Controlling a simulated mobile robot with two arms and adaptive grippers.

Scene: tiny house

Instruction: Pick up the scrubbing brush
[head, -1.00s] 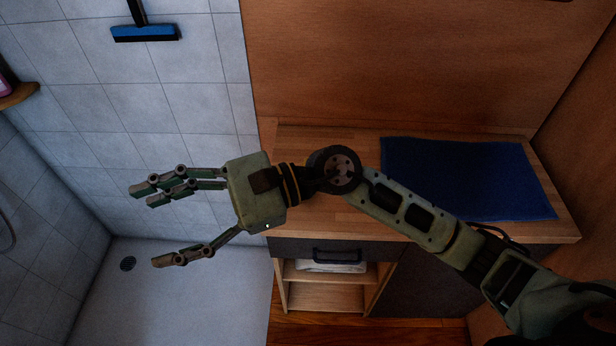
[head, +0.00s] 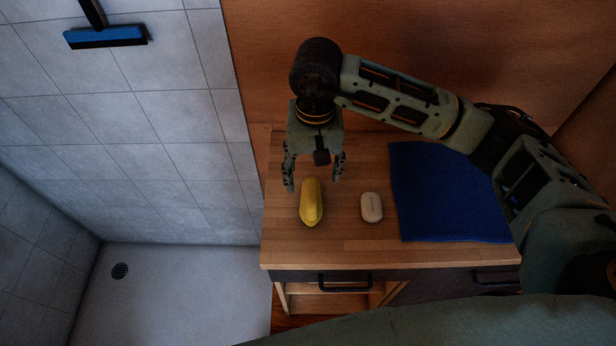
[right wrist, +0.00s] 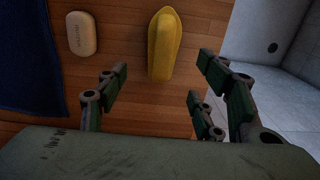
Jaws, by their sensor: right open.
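A yellow, elongated, rounded thing, apparently the scrubbing brush (head: 311,203), lies on the wooden countertop near its left end. Its bristles cannot be seen. My right gripper (head: 314,178) hangs fingers down just behind it, open and empty, with its fingers spread about the width of the brush or more. In the right wrist view the brush (right wrist: 164,46) lies ahead of the open fingers (right wrist: 158,92), between their lines, and nothing is between them. My left gripper is not in view.
A pale soap bar (head: 372,207) lies right of the brush, and a dark blue towel (head: 450,195) beyond it. A wooden wall (head: 400,40) stands behind the countertop (head: 330,253). A tiled shower with a blue squeegee (head: 105,38) is at left.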

